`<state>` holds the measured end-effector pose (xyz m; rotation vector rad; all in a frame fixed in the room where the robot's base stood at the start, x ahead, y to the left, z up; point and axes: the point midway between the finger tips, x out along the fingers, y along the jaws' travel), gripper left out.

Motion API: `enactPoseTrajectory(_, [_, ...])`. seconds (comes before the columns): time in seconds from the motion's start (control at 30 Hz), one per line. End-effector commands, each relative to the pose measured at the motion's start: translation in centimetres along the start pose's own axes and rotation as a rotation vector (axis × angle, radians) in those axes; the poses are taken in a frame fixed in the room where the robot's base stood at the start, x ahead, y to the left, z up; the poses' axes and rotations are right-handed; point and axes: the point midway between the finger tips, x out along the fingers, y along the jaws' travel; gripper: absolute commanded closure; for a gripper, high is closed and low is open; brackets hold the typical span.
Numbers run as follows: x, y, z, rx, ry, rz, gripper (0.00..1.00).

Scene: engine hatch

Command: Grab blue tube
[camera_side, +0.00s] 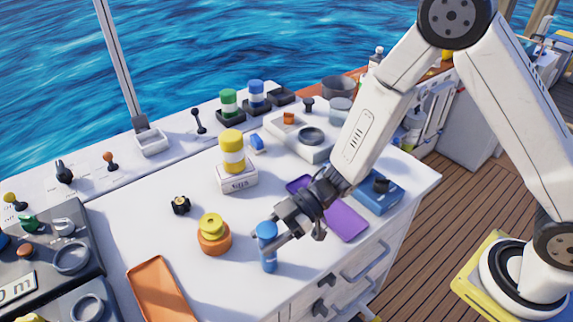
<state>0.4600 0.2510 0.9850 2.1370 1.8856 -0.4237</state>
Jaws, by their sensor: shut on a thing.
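The blue tube (268,258) stands upright on the white counter (225,282) near its front edge. My gripper (267,236) comes in from the right, low over the counter, and is shut on the tube near its upper part. The tube's lower part shows below the fingers and its blue top shows above them. I cannot tell if the tube's base touches the counter.
An orange and yellow round part (214,234) stands just left of the tube. An orange tray (160,290) lies at front left, a purple tray (346,222) to the right. A yellow-topped jar (232,150) stands on a white box (237,178) behind.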

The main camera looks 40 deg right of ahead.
Motion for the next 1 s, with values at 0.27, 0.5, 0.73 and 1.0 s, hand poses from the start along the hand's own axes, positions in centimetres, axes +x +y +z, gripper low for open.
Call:
enactPoseTrajectory(0.27, [0.0,0.0,0.0,0.0,0.001,0.0,1.0])
enactPoseTrajectory(0.5, [0.0,0.0,-0.1,-0.001,0.002,0.0,1.0])
enactPoseTrajectory(0.73, [-0.1,0.0,-0.4,-0.002,0.002,0.001,1.0])
enactPoseTrajectory(1.0, [-0.8,0.1,-2.0,-0.003,0.002,0.001,1.0])
